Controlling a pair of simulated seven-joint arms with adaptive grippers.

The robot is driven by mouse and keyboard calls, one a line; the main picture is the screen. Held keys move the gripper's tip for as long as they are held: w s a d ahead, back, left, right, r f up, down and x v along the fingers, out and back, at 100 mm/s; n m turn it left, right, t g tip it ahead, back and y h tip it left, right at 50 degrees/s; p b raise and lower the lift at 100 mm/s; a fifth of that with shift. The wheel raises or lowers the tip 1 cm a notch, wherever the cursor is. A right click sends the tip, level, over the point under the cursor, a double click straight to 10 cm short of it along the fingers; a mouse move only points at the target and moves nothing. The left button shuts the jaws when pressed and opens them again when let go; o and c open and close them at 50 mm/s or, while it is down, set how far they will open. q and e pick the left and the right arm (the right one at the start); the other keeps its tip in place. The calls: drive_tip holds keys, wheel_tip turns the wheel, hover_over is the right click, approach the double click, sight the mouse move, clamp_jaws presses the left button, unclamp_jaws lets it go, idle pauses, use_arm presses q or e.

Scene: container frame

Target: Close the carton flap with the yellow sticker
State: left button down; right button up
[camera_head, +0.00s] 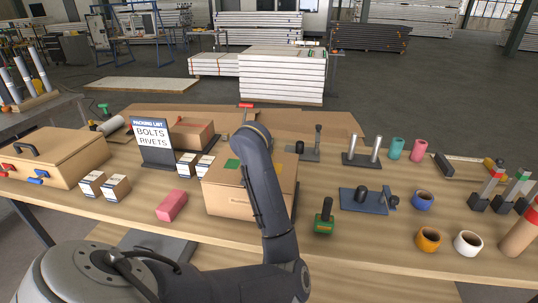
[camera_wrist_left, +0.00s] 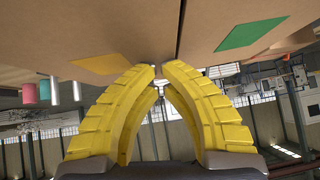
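The carton (camera_head: 232,202) stands on the bench in the middle of the head view. A green sticker (camera_head: 232,164) shows on its top; my arm covers part of the carton. In the left wrist view the yellow sticker (camera_wrist_left: 102,64) is on the left flap and the green sticker (camera_wrist_left: 252,32) on the right one, with a narrow dark seam between them. My left gripper (camera_wrist_left: 159,67) has its yellow fingertips together, with nothing seen between them, close to the flap edges by the seam. I cannot tell whether they touch. My right gripper is not in view.
A pink block (camera_head: 171,205) and small boxes (camera_head: 117,187) lie left of the carton, with a packing list sign (camera_head: 153,141) behind them. A green-based stamp (camera_head: 324,219) and a blue fixture (camera_head: 363,201) stand to its right.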

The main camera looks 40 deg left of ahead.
use_arm(q)
drive_tip(key=shift+s+a+f, duration=0.1)
drive_tip(key=shift+f, duration=0.25)
idle(0.6)
